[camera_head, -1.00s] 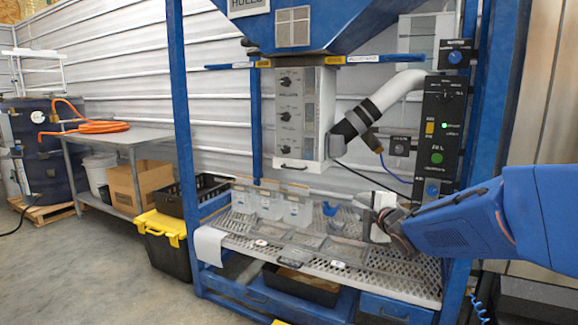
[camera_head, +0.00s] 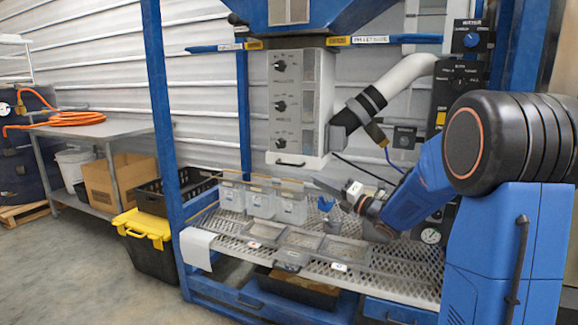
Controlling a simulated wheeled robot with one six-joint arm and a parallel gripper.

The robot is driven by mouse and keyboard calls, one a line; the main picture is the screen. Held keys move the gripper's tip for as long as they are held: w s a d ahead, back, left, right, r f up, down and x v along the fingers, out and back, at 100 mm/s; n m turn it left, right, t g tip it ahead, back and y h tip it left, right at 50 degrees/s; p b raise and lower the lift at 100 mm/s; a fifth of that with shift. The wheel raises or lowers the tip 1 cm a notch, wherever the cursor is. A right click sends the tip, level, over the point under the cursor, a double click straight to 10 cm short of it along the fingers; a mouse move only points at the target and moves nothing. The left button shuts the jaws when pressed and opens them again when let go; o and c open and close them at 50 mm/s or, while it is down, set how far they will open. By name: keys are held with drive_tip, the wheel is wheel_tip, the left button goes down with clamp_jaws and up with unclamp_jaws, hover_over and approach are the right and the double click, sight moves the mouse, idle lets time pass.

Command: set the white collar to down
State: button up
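A white hose (camera_head: 402,84) curves down from the right-hand panel to a black sleeve (camera_head: 372,98) with a grey band and a dark nozzle end (camera_head: 342,122). I cannot make out a separate white collar for sure; the white stretch lies just above the black sleeve. My gripper (camera_head: 338,190) is below the hose end, over the perforated tray shelf, pointing left and apart from the hose. Its fingers are small and partly hidden by the wrist, so I cannot tell whether they are open or shut.
A white control box (camera_head: 300,105) with several black knobs hangs left of the hose. Clear bins (camera_head: 260,203) and shallow trays sit on the mesh shelf (camera_head: 392,268). A small blue object (camera_head: 326,204) stands near my gripper. Blue posts (camera_head: 170,150) frame the rig.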

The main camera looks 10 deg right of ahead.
sight(290, 165)
drive_tip(key=x, duration=1.4)
drive_tip(key=shift+w, duration=0.2)
